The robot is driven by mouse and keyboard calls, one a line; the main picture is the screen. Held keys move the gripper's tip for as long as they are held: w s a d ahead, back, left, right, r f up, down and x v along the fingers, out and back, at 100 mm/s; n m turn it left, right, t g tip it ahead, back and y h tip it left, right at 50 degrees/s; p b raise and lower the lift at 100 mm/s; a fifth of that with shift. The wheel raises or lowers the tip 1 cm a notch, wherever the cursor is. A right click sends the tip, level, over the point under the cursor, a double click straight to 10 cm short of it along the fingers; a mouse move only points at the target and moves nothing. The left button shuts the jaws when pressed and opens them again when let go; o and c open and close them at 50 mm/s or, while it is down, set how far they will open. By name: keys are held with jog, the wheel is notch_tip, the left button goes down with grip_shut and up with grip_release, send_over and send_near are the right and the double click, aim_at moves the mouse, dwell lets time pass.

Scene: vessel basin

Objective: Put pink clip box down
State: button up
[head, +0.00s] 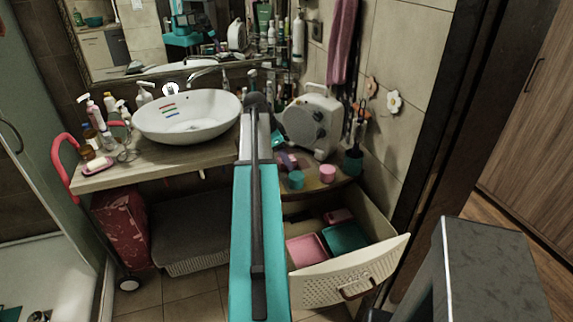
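My teal arm rises through the middle of the head view and hides what lies behind it. My gripper is mostly or wholly behind the arm, and its fingers cannot be made out. A small dark and pinkish shape (287,161) shows just right of the arm, above the counter; I cannot tell whether it is part of my gripper or something held. A pink box (306,249) lies in the open drawer (350,272), beside a teal box (345,238). A smaller pink item (339,215) lies behind them. I cannot tell which pink thing is the clip box.
A teal cup (296,180) and a pink cup (327,173) stand on the right counter, before a cream appliance (313,123). A white basin (187,115), bottles and a pink soap dish (98,164) are at left. The open drawer juts toward me. A dark grey block (490,265) fills the lower right.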

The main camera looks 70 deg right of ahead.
jog(key=c, duration=1.2)
jog(key=shift+r, duration=0.15)
jog(key=shift+r+b, duration=0.8)
jog(key=shift+r, duration=0.8)
jog(key=w+a+b, duration=0.1)
jog(key=a, duration=0.3)
jog(key=w+a+b, duration=0.1)
jog(key=a, duration=0.4)
jog(key=w+a+r+b, duration=0.1)
jog(key=w+a, duration=0.1)
jog(key=a, duration=0.3)
jog(key=shift+a+r, duration=0.1)
jog(key=shift+a, duration=0.05)
jog(key=shift+w+a+r+b, duration=0.15)
jog(key=shift+a+b, duration=0.2)
jog(key=shift+a, duration=0.2)
